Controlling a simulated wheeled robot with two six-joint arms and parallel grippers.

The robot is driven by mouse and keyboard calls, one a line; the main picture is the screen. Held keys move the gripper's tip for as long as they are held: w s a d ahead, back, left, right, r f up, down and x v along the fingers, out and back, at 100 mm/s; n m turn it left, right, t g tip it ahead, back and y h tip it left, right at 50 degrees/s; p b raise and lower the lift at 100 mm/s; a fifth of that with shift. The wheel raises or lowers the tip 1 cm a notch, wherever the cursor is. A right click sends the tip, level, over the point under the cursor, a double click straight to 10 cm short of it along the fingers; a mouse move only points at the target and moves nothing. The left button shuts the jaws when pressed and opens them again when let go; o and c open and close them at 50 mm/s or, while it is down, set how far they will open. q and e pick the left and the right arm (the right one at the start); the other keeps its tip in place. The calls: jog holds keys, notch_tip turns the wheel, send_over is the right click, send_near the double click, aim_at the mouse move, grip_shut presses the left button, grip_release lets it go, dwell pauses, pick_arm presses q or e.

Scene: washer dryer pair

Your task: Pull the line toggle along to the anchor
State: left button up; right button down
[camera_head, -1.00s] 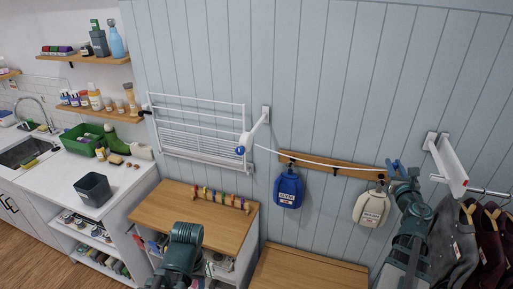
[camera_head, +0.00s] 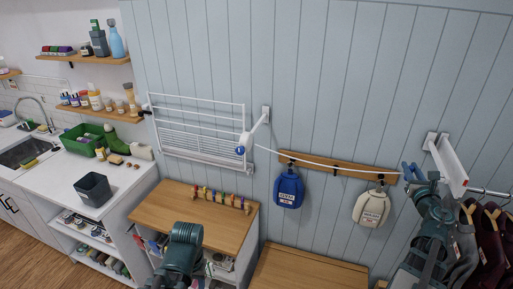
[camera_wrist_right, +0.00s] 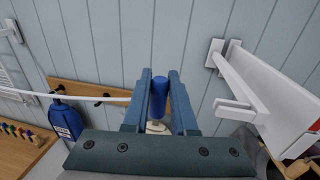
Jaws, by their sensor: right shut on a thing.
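My right gripper (camera_head: 412,172) is shut on the blue line toggle (camera_wrist_right: 159,98), which stands between its two fingers in the right wrist view. The white line (camera_head: 320,162) runs from the toggle left to the white wall reel (camera_head: 246,141) with a blue knob. The white wall bracket, which looks like the anchor (camera_head: 447,162), is just right of the gripper and apart from it; it also shows in the right wrist view (camera_wrist_right: 245,85). My left arm shows at the bottom of the head view, but its fingers are not visible.
A wooden peg rail (camera_head: 335,167) holds a blue bag (camera_head: 289,190) and a cream bag (camera_head: 371,208) below the line. Dark clothes (camera_head: 490,235) hang from a rod below the bracket. A folded white drying rack (camera_head: 198,130) is on the wall at left.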

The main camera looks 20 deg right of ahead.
jog(key=s+d, duration=0.4)
jog(key=d, duration=0.3)
jog(key=shift+s, duration=0.3)
jog(key=c, duration=1.1)
grip_release()
jog(key=shift+o, duration=0.2)
jog(key=v, duration=1.4)
jog(key=shift+w, duration=0.15)
